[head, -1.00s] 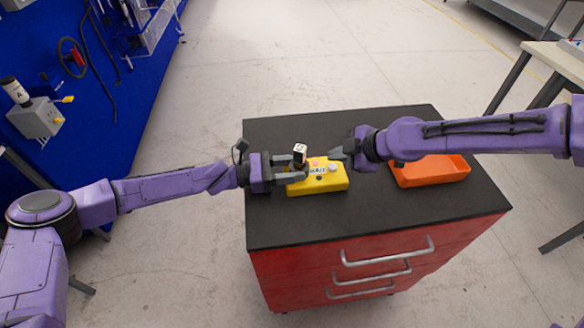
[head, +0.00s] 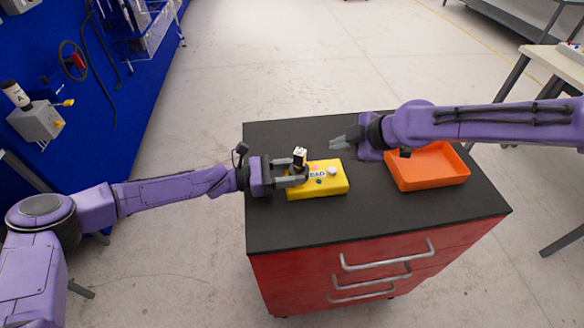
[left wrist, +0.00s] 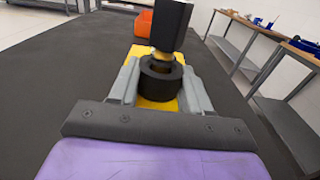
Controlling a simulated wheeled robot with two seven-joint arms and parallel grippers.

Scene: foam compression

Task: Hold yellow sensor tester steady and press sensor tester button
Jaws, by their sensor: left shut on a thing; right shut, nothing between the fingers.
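The yellow sensor tester (head: 335,186) lies on the black top of a red cabinet. It has a white round button (head: 332,171) and a small display that seems to read "BAD". A black and white sensor (head: 300,153) stands upright at its left end. In the left wrist view, the black sensor (left wrist: 171,25) rises from a black ring (left wrist: 161,80) on the yellow body. My left gripper (head: 303,173) is shut on the tester at this ring; its fingers show on both sides (left wrist: 161,85). My right gripper (head: 337,143) is shut and empty, behind and above the tester, apart from the button.
An orange tray (head: 432,185) sits right of the tester, partly under my right arm. The black cabinet top (head: 400,213) is clear in front. A blue tool panel (head: 100,130) stands at the left and a workbench (head: 560,62) at the right.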

